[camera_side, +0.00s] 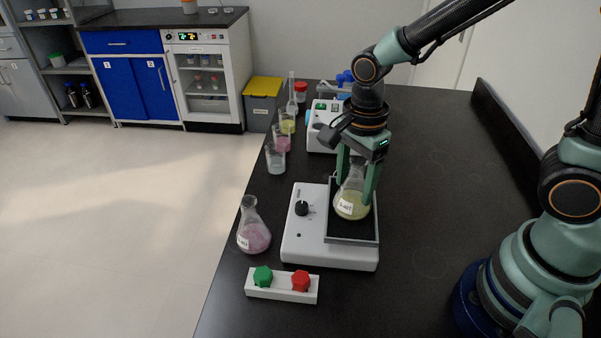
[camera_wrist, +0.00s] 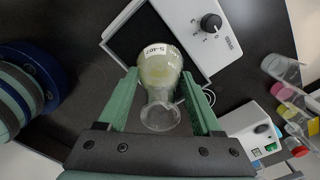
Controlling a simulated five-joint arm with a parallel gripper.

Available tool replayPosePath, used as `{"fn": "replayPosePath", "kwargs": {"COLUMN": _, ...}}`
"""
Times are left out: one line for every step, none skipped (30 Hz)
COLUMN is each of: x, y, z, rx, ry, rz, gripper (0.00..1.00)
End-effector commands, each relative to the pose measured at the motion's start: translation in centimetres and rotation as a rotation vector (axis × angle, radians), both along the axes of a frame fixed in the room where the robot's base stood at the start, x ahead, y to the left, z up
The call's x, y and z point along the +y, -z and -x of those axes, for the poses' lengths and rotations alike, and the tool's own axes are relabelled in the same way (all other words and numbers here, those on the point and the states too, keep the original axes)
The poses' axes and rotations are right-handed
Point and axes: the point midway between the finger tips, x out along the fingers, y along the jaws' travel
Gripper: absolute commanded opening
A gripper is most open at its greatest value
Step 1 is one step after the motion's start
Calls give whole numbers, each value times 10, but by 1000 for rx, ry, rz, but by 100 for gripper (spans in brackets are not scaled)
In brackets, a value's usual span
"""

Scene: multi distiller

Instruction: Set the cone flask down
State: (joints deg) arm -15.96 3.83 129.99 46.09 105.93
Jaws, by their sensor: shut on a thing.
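My gripper (camera_side: 360,170) points down and is shut on a cone flask (camera_side: 351,204) with yellow-green liquid and a white label. The flask is upright over the dark top (camera_side: 352,238) of a white device with a black knob. I cannot tell whether its base touches that top. In the wrist view the flask (camera_wrist: 160,68) lies between the two green fingers of my gripper (camera_wrist: 163,100). A second cone flask (camera_side: 253,236) with pink liquid stands tilted-looking on the bench, left of the device.
A white block with a green and a red knob (camera_side: 282,284) lies in front of the device. Several beakers, including a pink one (camera_side: 282,144), stand behind on the left. Another white device (camera_side: 322,135) stands behind my gripper. The black bench (camera_side: 440,190) is clear to the right.

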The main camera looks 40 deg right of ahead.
Motion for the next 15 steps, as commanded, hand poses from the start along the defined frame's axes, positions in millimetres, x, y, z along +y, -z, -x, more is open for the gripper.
{"fn": "replayPosePath", "kwargs": {"x": 0, "y": 0, "z": 0, "rx": -1, "ry": 0, "rz": 0, "gripper": 4}}
{"fn": "replayPosePath", "kwargs": {"x": 0, "y": 0, "z": 0, "rx": 0, "ry": 0, "rz": 0, "gripper": 4}}
{"fn": "replayPosePath", "kwargs": {"x": 0, "y": 1, "z": 0, "rx": 0, "ry": 0, "rz": 0, "gripper": 4}}
{"fn": "replayPosePath", "kwargs": {"x": 0, "y": 2, "z": 0, "rx": 0, "ry": 0, "rz": 0, "gripper": 4}}
{"fn": "replayPosePath", "kwargs": {"x": 0, "y": 2, "z": 0, "rx": 1, "ry": 0, "rz": 0, "gripper": 4}}
{"fn": "replayPosePath", "kwargs": {"x": 0, "y": 3, "z": 0, "rx": 0, "ry": 0, "rz": 0, "gripper": 74}}
{"fn": "replayPosePath", "kwargs": {"x": 0, "y": 3, "z": 0, "rx": 0, "ry": 0, "rz": 0, "gripper": 86}}
{"fn": "replayPosePath", "kwargs": {"x": 0, "y": 2, "z": 0, "rx": 0, "ry": 0, "rz": 0, "gripper": 96}}
{"fn": "replayPosePath", "kwargs": {"x": 0, "y": 2, "z": 0, "rx": 0, "ry": 0, "rz": 0, "gripper": 96}}
{"fn": "replayPosePath", "kwargs": {"x": 0, "y": 2, "z": 0, "rx": 0, "ry": 0, "rz": 0, "gripper": 96}}
{"fn": "replayPosePath", "kwargs": {"x": 0, "y": 2, "z": 0, "rx": 0, "ry": 0, "rz": 0, "gripper": 96}}
{"fn": "replayPosePath", "kwargs": {"x": 0, "y": 2, "z": 0, "rx": 0, "ry": 0, "rz": 0, "gripper": 96}}
{"fn": "replayPosePath", "kwargs": {"x": 0, "y": 2, "z": 0, "rx": 0, "ry": 0, "rz": 0, "gripper": 96}}
{"fn": "replayPosePath", "kwargs": {"x": 0, "y": 2, "z": 0, "rx": 0, "ry": 0, "rz": 0, "gripper": 96}}
{"fn": "replayPosePath", "kwargs": {"x": 0, "y": 2, "z": 0, "rx": 0, "ry": 0, "rz": 0, "gripper": 96}}
